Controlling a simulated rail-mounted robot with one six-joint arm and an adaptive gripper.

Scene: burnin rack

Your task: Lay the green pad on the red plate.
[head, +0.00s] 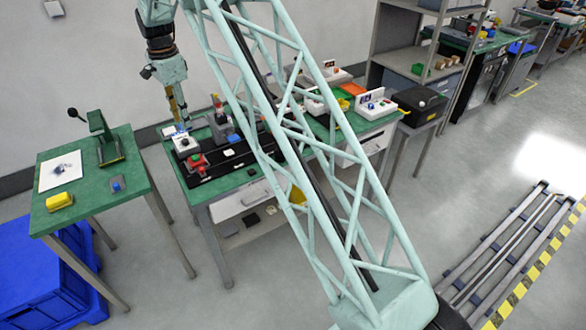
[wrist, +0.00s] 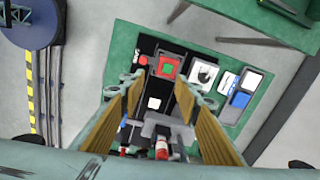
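The red plate (wrist: 178,74) lies on the dark strip of the green bench in the wrist view. A small green square, apparently the green pad (wrist: 168,67), sits within its red border. In the head view the red plate (head: 197,163) is near the bench's front left corner. My gripper (wrist: 159,82) is open, with its two yellow-brown fingers apart and nothing visible between them. In the head view my gripper (head: 181,120) hangs above the bench's left end, pointing down. Whether pad and plate touch fully cannot be told.
A white unit with a black knob (head: 185,144) stands beside the red plate. A black strip (head: 232,155) runs along the bench. Floor lies between the tables.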

